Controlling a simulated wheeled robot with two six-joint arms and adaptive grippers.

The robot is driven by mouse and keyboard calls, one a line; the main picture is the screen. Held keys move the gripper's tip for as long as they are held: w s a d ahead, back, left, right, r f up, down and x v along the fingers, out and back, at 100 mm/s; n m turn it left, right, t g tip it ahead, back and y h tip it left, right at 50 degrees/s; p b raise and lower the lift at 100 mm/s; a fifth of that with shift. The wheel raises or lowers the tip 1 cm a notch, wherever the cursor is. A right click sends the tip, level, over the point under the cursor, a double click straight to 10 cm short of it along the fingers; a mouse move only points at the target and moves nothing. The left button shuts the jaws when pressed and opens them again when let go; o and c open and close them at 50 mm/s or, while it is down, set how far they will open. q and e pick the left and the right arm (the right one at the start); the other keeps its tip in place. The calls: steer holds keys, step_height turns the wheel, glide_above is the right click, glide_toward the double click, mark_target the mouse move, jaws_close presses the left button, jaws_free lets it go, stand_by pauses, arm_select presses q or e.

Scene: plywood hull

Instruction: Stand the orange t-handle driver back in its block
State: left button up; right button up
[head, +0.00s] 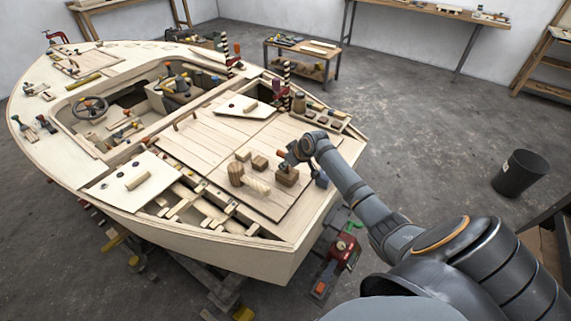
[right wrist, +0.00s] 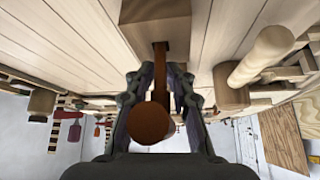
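The t-handle driver has an orange-brown handle (right wrist: 150,124) and a thin dark shaft; in the head view a bit of its orange handle (head: 282,156) shows beside the gripper. My right gripper (head: 293,155) is above the brown wooden block (head: 287,177) on the boat's deck. In the right wrist view its fingers (right wrist: 161,82) close in on both sides of the driver and appear shut on it. The shaft runs toward the block (right wrist: 155,10) at the top of that view. My left gripper is not in view.
A wooden mallet (head: 249,179) lies left of the block; it also shows in the right wrist view (right wrist: 257,62). Small wooden blocks (head: 260,162) stand behind it. Open hull framing (head: 190,203) lies left of the deck panel. The panel's middle (head: 215,140) is mostly clear.

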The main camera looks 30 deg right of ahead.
steer(key=shift+o, duration=1.2)
steer(key=v, duration=1.2)
